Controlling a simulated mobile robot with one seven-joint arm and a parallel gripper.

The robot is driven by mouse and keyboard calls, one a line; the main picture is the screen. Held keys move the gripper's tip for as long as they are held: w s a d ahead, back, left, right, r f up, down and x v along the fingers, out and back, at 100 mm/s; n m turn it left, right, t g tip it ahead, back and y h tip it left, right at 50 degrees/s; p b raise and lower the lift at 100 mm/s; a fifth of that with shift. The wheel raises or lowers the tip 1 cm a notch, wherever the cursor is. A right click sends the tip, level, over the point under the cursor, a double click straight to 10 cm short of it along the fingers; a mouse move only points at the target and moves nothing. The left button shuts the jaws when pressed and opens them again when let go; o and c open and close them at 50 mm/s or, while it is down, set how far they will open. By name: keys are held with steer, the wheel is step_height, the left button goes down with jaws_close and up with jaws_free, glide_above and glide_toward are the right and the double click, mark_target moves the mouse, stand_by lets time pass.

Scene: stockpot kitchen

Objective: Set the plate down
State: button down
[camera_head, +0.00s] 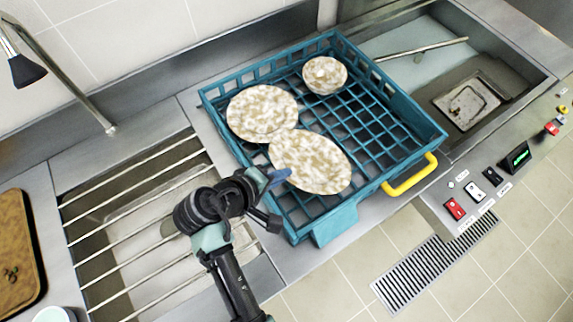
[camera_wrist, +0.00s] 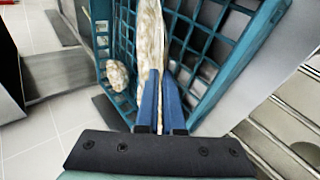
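A cream-and-tan speckled plate (camera_head: 312,162) is over the near part of a teal rack (camera_head: 432,128). My gripper (camera_head: 282,178) is at its left edge. In the wrist view the plate (camera_wrist: 150,35) is nearly edge-on, between the two blue fingers of my gripper (camera_wrist: 160,75), which are shut on it. Whether its lower edge touches the rack's grid cannot be told. A second speckled plate (camera_head: 262,112) is in the rack at the left, partly overlapped in view by the held one. A smaller speckled dish (camera_head: 325,75) is at the rack's back.
The rack has a yellow handle (camera_head: 410,175) at its near right; its right half is empty grid. A sink with metal bars (camera_head: 130,215) lies left, with a tap (camera_head: 60,75) above. Another basin (camera_head: 470,100) lies right. Switches (camera_head: 472,190) line the counter front.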

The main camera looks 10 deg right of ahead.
steer(key=shift+w+f, duration=0.15)
steer(key=shift+f, duration=2.5)
steer(key=shift+f, duration=0.2)
steer(key=c, duration=1)
jaws_free()
steer(key=shift+c, duration=0.2)
steer(key=shift+r, duration=0.1)
